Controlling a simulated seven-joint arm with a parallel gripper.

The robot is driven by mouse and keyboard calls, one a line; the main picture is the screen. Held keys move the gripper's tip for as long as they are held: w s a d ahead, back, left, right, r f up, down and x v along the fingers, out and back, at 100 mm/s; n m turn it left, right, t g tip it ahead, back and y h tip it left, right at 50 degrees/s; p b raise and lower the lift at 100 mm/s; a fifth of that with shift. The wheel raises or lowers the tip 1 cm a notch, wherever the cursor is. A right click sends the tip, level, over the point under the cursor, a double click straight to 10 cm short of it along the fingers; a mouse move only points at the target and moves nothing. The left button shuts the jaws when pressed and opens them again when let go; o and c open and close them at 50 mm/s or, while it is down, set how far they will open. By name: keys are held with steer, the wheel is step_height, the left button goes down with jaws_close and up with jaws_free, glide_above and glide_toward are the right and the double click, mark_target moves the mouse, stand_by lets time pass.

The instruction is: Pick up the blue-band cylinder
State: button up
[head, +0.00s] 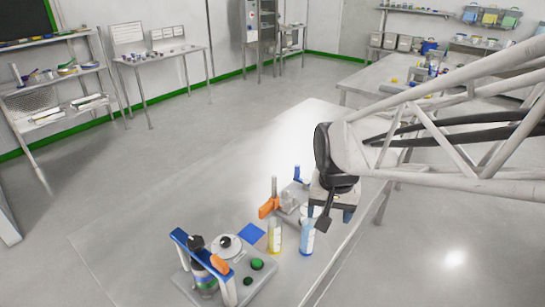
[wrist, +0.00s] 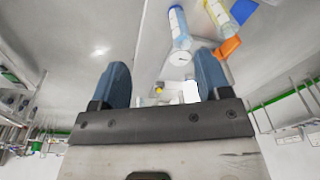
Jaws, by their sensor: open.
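The blue-band cylinder (head: 307,240) is a clear tube with a blue band, upright on the light table at the right of the front group. In the wrist view the blue-band cylinder (wrist: 179,28) shows beyond the fingertips, near the top and right of centre. My gripper (head: 331,214) is beside and above it in the head view, overlapping its upper part. In the wrist view my gripper (wrist: 160,70) is open, with nothing between its two blue-grey fingers. A yellow-band cylinder (head: 275,236) stands just left of the blue-band one.
An orange clamp on a stand (head: 268,207) is close behind the cylinders. A bench device with a blue frame (head: 205,262) and green knobs stands front left, near a blue square (head: 251,234). The table's far part (head: 290,135) is clear.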

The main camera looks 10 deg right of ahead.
mark_target(308, 229)
steer(key=w+f+m+g, duration=0.1)
steer(key=w+f+m, duration=0.3)
steer(key=w+f, duration=0.7)
steer(key=shift+a, duration=0.2)
steer(key=shift+w, duration=0.1)
steer(key=shift+f, duration=0.1)
steer(key=shift+f, duration=1.25)
steer(key=shift+a+f, duration=0.1)
steer(key=shift+f, duration=2.5)
